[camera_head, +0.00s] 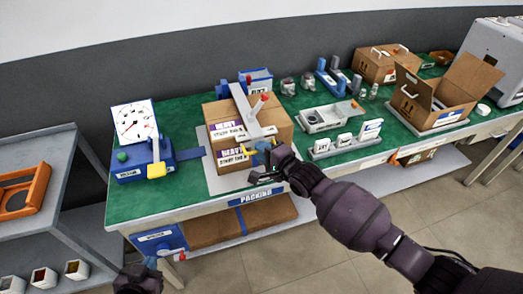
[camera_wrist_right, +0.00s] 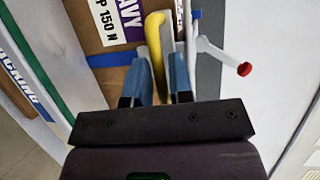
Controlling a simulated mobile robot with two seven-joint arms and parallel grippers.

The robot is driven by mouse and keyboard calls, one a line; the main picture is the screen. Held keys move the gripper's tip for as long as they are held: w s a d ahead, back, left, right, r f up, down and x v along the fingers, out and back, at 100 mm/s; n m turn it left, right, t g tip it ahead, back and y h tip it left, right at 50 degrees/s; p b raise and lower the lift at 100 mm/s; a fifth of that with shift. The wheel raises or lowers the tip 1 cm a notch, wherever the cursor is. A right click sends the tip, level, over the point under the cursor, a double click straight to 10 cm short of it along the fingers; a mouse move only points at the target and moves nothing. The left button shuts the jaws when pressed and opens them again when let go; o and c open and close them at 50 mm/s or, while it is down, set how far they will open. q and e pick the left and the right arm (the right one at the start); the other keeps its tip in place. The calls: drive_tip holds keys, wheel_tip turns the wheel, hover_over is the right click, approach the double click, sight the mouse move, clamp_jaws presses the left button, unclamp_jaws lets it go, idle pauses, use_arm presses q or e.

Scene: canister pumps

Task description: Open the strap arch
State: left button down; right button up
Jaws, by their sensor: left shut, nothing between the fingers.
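The grey strap arch (camera_head: 243,108) crosses over a brown cardboard box (camera_head: 221,112) with "HEAVY" labels on the packing bench. A yellow handle (camera_head: 263,147) is at its near end, and a red-tipped lever (camera_head: 257,105) stands beside it. My right gripper (camera_head: 264,166) is at the box's near side. In the right wrist view its blue fingers (camera_wrist_right: 157,70) lie either side of the yellow handle (camera_wrist_right: 157,48); I cannot tell whether they grip it. My left gripper (camera_head: 140,278) is shut and empty, low in front of the bench, partly cut off.
A blue device with a dial (camera_head: 133,123) stands left of the box. A grey tray (camera_head: 325,118) and small white boxes (camera_head: 345,140) stand to the right. An open carton (camera_head: 440,95) is farther right. The bench's front edge (camera_head: 200,207) is below my right gripper. A grey shelf (camera_head: 45,195) stands left.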

drive_tip(key=shift+w+a, duration=0.2)
drive_tip(key=shift+a, duration=0.05)
drive_tip(key=shift+c, duration=0.3)
clamp_jaws()
